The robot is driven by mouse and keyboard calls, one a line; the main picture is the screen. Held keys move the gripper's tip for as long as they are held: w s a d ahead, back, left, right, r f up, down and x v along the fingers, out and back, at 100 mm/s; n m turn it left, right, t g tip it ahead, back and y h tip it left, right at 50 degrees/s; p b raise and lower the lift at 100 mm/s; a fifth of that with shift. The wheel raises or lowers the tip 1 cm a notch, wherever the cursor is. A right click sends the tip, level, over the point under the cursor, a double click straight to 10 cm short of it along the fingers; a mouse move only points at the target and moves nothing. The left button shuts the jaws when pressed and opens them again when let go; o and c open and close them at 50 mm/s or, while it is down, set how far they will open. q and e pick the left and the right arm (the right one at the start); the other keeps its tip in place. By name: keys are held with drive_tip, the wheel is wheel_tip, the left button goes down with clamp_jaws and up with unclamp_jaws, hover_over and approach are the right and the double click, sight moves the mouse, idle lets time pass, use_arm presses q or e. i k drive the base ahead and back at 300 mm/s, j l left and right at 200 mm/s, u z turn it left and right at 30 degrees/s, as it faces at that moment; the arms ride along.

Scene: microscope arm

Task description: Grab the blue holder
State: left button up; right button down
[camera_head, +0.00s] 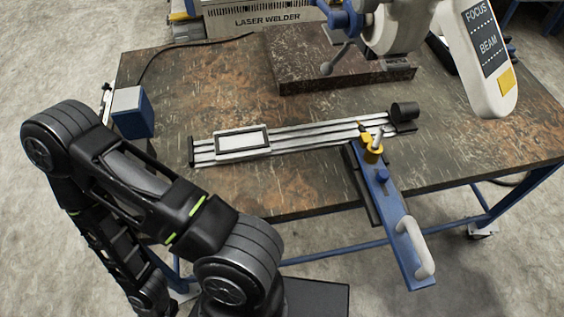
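A long blue bar (386,200) with a white handle (416,250) runs from the metal rail toward the front and sticks out past the table's front edge. It looks like the blue holder. A yellow clamp piece (371,148) sits at its far end by the rail. Black arm links of mine fill the left and lower left of the view, left of the bar and apart from it. Neither gripper shows in this view, so whether they are open or shut is hidden.
The worn brown table (290,190) carries a silver rail (300,138), a blue box (132,112) at left and a dark stone block (345,72). A white machine arm (478,60) hangs over the right. Blue table legs (530,192) stand below; floor is clear at lower right.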

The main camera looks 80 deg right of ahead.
sight(415, 262)
drive_tip(key=z, duration=3.85)
drive_tip(key=l+u, duration=0.15)
drive_tip(key=l, duration=0.5)
drive_tip(key=l+u, duration=0.15)
drive_tip(key=l, duration=0.5)
drive_tip(key=l+u, duration=0.15)
drive_tip(key=l, duration=0.5)
drive_tip(key=l+u, duration=0.1)
drive_tip(key=l, duration=0.55)
drive_tip(key=k+l+u, duration=0.15)
drive_tip(key=l, duration=0.45)
drive_tip(key=l+u, duration=0.15)
drive_tip(key=l, duration=0.5)
